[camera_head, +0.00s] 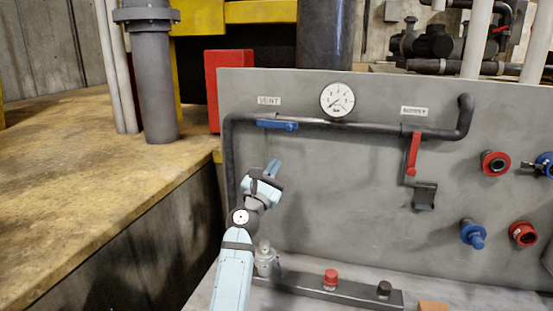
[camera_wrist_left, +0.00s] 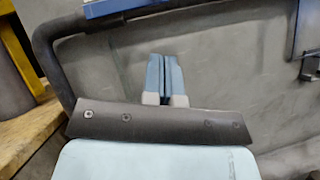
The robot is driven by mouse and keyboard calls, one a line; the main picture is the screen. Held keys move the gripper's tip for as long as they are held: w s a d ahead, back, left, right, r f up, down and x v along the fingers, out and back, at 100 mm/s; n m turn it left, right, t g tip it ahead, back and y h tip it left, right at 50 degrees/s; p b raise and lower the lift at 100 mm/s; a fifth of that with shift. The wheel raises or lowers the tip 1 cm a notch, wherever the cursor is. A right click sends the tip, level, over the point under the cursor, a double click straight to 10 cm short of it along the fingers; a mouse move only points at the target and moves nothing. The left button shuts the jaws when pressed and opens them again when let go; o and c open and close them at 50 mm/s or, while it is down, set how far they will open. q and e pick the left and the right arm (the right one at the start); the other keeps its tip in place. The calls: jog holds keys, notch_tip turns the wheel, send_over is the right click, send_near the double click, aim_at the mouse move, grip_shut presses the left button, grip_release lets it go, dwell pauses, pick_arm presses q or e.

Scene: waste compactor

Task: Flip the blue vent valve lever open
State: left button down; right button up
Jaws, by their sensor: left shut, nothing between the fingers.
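The blue vent lever (camera_head: 277,124) lies level along the dark pipe under the VENT label (camera_head: 269,100) on the grey panel. In the left wrist view part of the blue lever (camera_wrist_left: 110,8) shows at the top edge. My left gripper (camera_head: 273,165) is below the lever, apart from it, and points up. In the left wrist view its two fingers (camera_wrist_left: 164,75) are together with nothing between them. My right gripper is not in view.
A round gauge (camera_head: 337,99) sits right of the vent lever. A red lever (camera_head: 413,155) hangs down under another label. Red and blue fittings (camera_head: 495,162) are at the panel's right. A yellow-brown ledge (camera_head: 90,190) lies left. The panel around my gripper is bare.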

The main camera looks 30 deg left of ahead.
pick_arm(q)
jog(key=v, duration=0.2)
jog(key=d+b+v, duration=0.1)
jog(key=v, duration=0.2)
jog(key=shift+w+f, duration=0.1)
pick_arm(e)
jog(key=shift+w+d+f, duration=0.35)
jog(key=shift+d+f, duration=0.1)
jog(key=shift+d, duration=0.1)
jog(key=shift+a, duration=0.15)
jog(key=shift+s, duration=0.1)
